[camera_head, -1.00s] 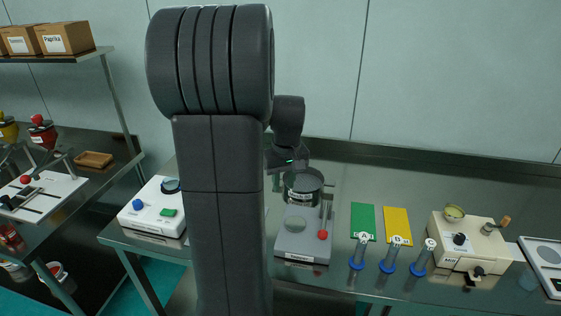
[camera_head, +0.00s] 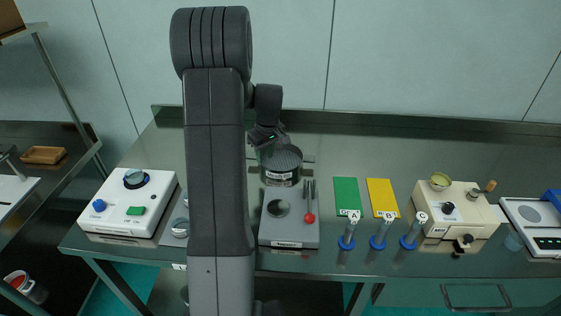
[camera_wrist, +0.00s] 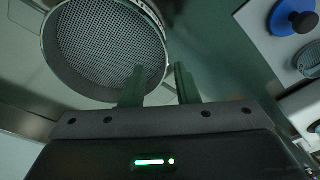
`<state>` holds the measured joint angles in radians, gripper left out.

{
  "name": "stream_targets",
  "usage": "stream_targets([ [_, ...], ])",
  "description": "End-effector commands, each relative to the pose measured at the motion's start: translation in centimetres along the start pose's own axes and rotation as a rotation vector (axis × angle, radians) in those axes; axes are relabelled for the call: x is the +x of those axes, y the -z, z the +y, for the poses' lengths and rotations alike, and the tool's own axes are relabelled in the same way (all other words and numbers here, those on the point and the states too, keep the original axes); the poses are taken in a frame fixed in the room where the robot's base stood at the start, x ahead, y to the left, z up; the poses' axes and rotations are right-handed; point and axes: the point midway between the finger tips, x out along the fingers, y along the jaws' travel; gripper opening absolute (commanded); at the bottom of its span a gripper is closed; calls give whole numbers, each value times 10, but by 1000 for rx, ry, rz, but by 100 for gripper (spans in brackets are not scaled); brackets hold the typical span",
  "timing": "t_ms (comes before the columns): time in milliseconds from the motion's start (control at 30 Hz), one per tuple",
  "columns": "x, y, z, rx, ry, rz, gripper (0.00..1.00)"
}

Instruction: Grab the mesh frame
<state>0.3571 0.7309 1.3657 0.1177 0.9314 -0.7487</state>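The mesh frame (camera_head: 282,167) is a round grey sieve with a tall, labelled rim, at the back of a grey tray-like base on the bench. In the wrist view its mesh (camera_wrist: 108,45) fills the upper left. My gripper (camera_head: 268,142) is just above and left of the frame's back edge in the head view. In the wrist view my gripper (camera_wrist: 160,75) is open with two green fingers. The right part of the frame's rim shows between and beyond the fingertips. I cannot tell whether they touch it. Nothing is held.
A white machine with a blue knob and dial (camera_head: 130,205) stands left. Green (camera_head: 346,193) and yellow (camera_head: 382,193) cards, several labelled blue-footed cylinders (camera_head: 380,238) and a cream device (camera_head: 450,215) are right.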

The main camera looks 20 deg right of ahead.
Motion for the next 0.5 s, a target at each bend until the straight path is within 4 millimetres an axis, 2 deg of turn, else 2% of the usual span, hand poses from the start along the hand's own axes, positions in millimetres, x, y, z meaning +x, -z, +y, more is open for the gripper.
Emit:
stream_targets([
  [333, 42, -3, -7, 0, 2, -3, 28],
  [500, 52, -3, -7, 0, 0, 0, 28],
])
